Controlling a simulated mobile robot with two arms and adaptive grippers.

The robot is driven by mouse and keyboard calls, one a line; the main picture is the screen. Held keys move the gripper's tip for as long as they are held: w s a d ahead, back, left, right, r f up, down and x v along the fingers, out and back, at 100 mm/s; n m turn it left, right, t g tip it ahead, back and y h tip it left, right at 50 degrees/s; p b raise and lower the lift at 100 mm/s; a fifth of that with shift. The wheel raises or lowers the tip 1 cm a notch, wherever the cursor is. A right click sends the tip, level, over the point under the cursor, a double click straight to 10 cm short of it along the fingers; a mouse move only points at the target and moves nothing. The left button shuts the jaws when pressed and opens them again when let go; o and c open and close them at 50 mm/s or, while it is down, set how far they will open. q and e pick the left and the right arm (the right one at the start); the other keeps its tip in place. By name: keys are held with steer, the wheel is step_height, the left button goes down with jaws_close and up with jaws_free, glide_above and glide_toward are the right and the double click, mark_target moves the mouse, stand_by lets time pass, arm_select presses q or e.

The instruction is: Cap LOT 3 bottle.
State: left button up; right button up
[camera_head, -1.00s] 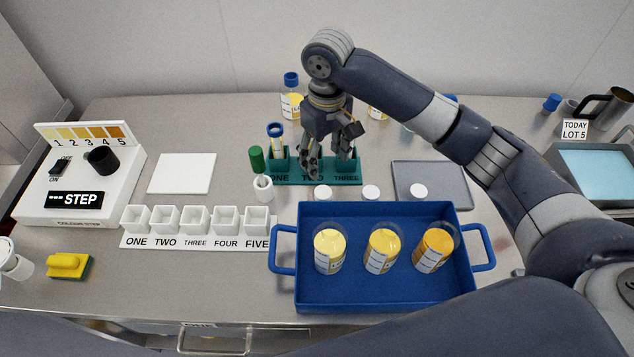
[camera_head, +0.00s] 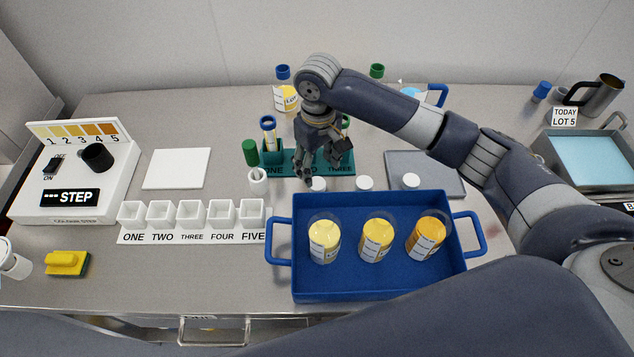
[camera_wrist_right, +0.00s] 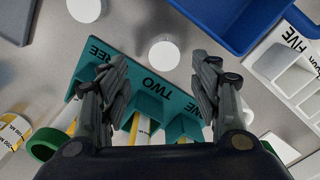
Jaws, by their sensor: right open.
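I cannot read a LOT 3 label on any bottle. Three clear containers of yellow to orange liquid, left (camera_head: 325,241), middle (camera_head: 376,241) and right (camera_head: 425,237), stand in the blue tray (camera_head: 380,287). Three white round caps, left (camera_head: 318,184), middle (camera_head: 364,183) and right (camera_head: 411,181), lie behind it. My right gripper (camera_head: 322,172) is open and empty above the front of the teal rack (camera_head: 274,171). In the right wrist view a white cap (camera_wrist_right: 163,54) lies beyond my open fingers (camera_wrist_right: 163,85). My left gripper is not in view.
A small white bottle (camera_head: 258,181) and a green cylinder (camera_head: 250,152) stand left of the rack. A grey tray (camera_head: 437,166) lies right. White cups (camera_head: 191,213) line the front left. A TODAY LOT 5 sign (camera_head: 564,117) stands far right.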

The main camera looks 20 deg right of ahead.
mark_target(317, 183)
steer(key=shift+f, duration=0.15)
steer(key=f, duration=0.1)
steer(key=f+p, duration=0.1)
steer(key=f, duration=0.1)
steer(key=f+p, duration=0.1)
steer(key=shift+s+a+f, duration=0.15)
steer(key=shift+s+f, duration=0.1)
steer(key=shift+s, duration=0.05)
steer(key=shift+f, duration=0.25)
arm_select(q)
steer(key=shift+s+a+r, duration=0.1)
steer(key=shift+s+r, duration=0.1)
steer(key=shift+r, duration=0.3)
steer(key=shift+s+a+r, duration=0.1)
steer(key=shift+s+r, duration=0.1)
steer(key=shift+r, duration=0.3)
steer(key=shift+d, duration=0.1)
arm_select(e)
steer(key=shift+c, duration=0.3)
steer(key=c, duration=0.8)
